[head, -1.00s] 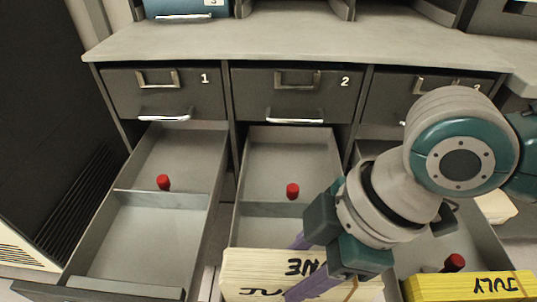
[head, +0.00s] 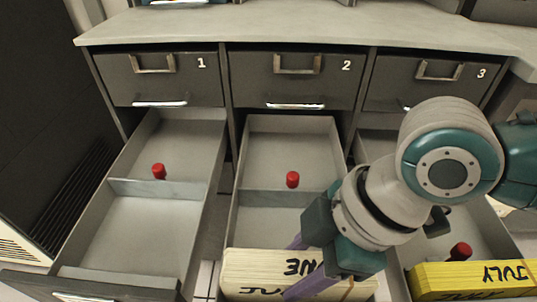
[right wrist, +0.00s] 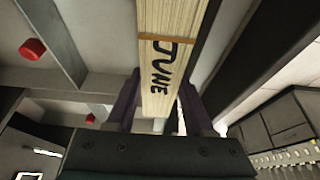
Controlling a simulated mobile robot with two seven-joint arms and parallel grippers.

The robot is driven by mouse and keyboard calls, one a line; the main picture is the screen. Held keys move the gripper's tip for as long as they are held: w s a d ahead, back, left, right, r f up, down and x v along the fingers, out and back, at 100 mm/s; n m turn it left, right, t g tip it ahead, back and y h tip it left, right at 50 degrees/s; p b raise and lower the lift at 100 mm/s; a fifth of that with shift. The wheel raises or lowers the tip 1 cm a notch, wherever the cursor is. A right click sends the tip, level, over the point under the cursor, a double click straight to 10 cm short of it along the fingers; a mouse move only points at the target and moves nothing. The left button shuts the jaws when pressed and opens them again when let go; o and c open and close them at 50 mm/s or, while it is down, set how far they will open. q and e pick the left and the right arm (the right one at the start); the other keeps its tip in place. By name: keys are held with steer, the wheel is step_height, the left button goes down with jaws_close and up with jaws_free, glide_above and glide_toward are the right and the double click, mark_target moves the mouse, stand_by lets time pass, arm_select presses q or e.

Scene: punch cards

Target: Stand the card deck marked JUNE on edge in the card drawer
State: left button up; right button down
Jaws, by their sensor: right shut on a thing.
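The cream card deck marked JUNE (head: 262,272) is at the bottom middle of the head view, at the front of the middle open drawer (head: 262,212). My right gripper (head: 305,268) is shut on it, with a purple finger on each side. In the right wrist view the JUNE deck (right wrist: 168,65) stands between the fingers, its lettering facing the camera. Whether the deck touches the drawer floor is hidden. My left gripper is not in view.
A yellow deck marked JULY (head: 475,278) is at the right drawer's front. The left drawer (head: 135,235) is open and holds no deck. Each drawer has a red knob, such as the middle one (head: 292,180). A grey counter (head: 290,25) runs above the cabinet.

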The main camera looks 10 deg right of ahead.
steer(key=shift+f, duration=0.55)
steer(key=shift+c, duration=2.2)
jaws_free()
steer(key=shift+o, duration=1.2)
steer(key=p+v, duration=0.3)
steer(key=v, duration=0.6)
steer(key=shift+d+r, duration=0.15)
steer(key=shift+r, duration=0.3)
